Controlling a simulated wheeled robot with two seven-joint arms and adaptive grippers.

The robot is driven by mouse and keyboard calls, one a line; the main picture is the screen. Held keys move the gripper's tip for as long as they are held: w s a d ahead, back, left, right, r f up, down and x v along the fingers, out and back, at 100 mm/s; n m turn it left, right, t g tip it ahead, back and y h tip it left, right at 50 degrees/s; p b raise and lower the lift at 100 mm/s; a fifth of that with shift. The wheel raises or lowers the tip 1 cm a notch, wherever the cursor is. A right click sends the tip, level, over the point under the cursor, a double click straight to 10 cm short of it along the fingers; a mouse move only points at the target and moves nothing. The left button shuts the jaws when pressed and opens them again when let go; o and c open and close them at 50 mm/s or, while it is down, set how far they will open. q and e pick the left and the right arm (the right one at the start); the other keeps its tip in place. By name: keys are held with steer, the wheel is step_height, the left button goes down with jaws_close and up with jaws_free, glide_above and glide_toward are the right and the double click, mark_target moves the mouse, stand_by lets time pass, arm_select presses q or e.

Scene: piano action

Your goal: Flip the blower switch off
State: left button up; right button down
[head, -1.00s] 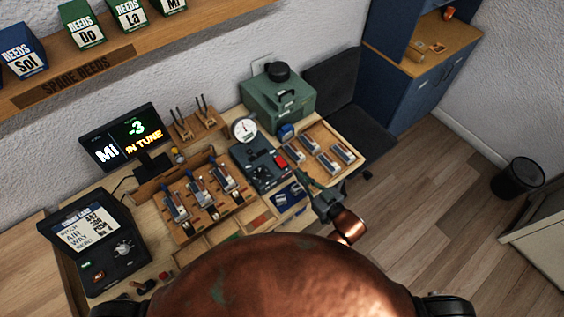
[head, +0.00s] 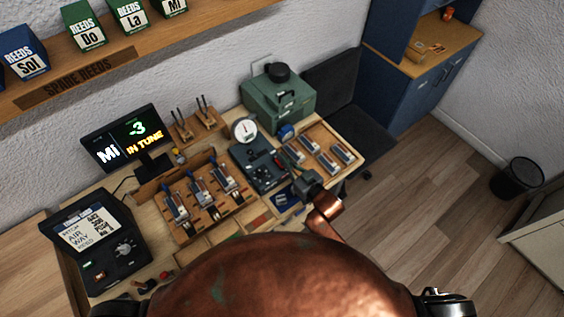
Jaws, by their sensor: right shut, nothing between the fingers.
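A dark control box (head: 258,168) with small knobs lies in the middle of the bench, below a round white gauge (head: 244,130). I cannot make out a labelled blower switch; the small parts on the box's right end are too dark to read. My right gripper (head: 298,183) is shut and empty at the box's lower right, close above the bench. Whether it touches the box cannot be told. My copper right arm comes in behind it. My left gripper is not clearly visible.
A green case (head: 278,100) stands behind the box. A wooden tray (head: 333,140) of reed blocks lies to the right, a reed stand (head: 212,212) to the left. A tuner monitor (head: 128,140) and a black console (head: 115,262) stand further left.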

steer(key=shift+w+a+f, duration=0.1)
steer(key=shift+w+f, duration=0.05)
steer(key=shift+f, duration=0.55)
steer(key=shift+w+a+f, duration=0.15)
steer(key=shift+f, duration=0.5)
steer(key=shift+w+a+f, duration=0.1)
steer(key=shift+w+f, duration=0.05)
steer(key=shift+f, duration=0.55)
steer(key=shift+r+p, duration=0.1)
steer(key=shift+p, duration=0.55)
steer(key=shift+f, duration=0.3)
steer(key=r+p, duration=0.2)
steer(key=r, duration=0.1)
steer(key=r+p, duration=0.1)
steer(key=p, duration=0.1)
steer(key=shift+w+a+r, duration=0.2)
steer(key=shift+w+r, duration=0.05)
steer(key=r+v, duration=0.2)
steer(key=v, duration=0.7)
steer(key=shift+s+d+b, duration=0.15)
steer(key=shift+s+b, duration=0.05)
steer(key=shift+b, duration=0.25)
